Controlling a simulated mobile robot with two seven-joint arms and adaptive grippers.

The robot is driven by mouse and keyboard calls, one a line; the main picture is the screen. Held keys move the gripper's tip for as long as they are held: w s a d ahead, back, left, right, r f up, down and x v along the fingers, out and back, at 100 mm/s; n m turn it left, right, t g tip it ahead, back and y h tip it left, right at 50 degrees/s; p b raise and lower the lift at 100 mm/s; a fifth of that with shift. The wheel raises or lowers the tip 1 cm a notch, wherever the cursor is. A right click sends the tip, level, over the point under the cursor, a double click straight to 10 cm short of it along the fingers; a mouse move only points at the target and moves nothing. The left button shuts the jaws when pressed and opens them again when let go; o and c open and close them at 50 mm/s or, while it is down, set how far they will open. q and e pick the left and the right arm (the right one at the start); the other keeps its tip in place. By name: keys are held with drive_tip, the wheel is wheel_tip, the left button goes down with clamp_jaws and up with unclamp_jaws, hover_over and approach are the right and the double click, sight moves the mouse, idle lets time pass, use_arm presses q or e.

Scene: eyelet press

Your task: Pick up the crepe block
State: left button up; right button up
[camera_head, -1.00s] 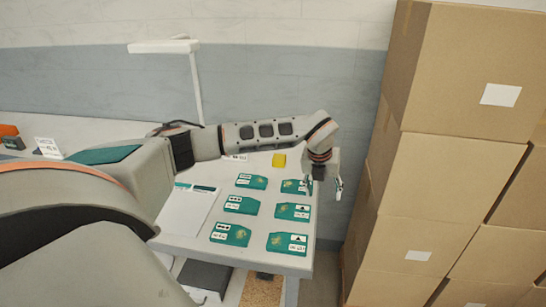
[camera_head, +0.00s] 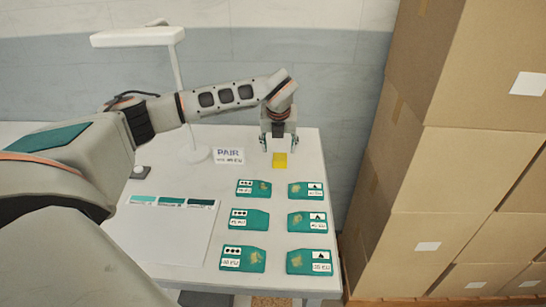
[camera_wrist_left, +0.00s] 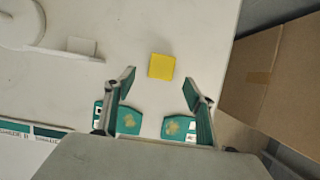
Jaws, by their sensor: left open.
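The crepe block looks to be the small yellow block (camera_head: 280,160) lying flat on the white table, behind the rows of green pieces. My left gripper (camera_head: 278,148) hangs just above and behind it in the head view, fingers pointing down. In the left wrist view the yellow block (camera_wrist_left: 161,66) lies a little beyond the two open fingertips (camera_wrist_left: 160,88), about midway between them sideways. The left gripper is open and empty. My right gripper shows in neither view.
A white sheet with green swatches (camera_head: 160,232) lies left. A "PAIR" card (camera_head: 229,156) and white lamp (camera_head: 175,80) stand behind. Stacked cardboard boxes (camera_head: 430,190) rise beyond the table's right edge.

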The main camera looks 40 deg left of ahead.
sight(280, 157)
use_arm(q)
drive_tip(key=x, duration=0.7)
drive_tip(key=shift+w+f+p, duration=0.3)
drive_tip(key=shift+p, duration=0.1)
drive_tip(key=c, duration=1.2)
